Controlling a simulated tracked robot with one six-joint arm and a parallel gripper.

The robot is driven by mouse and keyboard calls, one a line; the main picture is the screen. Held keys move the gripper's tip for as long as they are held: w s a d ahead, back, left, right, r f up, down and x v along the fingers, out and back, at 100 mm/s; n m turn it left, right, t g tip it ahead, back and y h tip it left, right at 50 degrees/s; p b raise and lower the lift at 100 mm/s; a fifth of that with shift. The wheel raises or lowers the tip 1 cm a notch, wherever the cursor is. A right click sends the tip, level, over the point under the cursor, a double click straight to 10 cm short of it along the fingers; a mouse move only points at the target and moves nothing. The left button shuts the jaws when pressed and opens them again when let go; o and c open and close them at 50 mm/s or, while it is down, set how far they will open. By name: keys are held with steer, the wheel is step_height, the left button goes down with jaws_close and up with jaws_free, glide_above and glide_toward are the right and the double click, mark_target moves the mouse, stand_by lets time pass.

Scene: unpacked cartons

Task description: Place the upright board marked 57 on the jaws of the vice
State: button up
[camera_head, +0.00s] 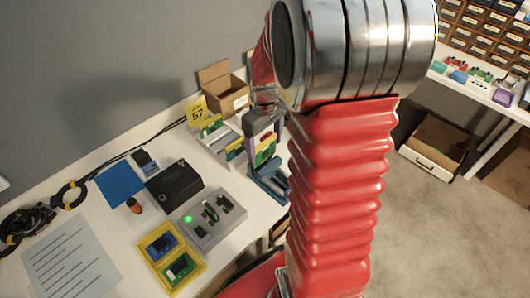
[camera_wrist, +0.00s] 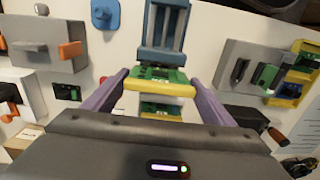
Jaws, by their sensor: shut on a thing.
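My gripper (camera_head: 265,138) is shut on an upright green board with a yellow edge (camera_head: 266,150), over the blue vice (camera_head: 268,185). In the wrist view, my purple fingers (camera_wrist: 158,94) reach along both sides of the board (camera_wrist: 148,74). The vice (camera_wrist: 166,22) shows just beyond it. I cannot tell whether the board touches the jaws. No number is readable on the board. A yellow sign marked 57 (camera_head: 197,112) stands behind the pale rack (camera_head: 212,146), left of my gripper. The rack holds other boards. My arm hides part of the table right of the vice.
A grey fixture with a green light (camera_head: 203,229), a yellow tray of boards (camera_head: 172,270) and a black box (camera_head: 174,184) lie left of the vice. An open carton (camera_head: 222,92) stands behind. In the wrist view, a grey device with an orange lever (camera_wrist: 42,56) sits left.

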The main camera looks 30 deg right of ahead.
mark_target(265, 160)
steer(key=shift+f, duration=1.85)
steer(key=o, duration=1.1)
step_height(265, 160, up, 12)
steer(key=shift+r, duration=0.1)
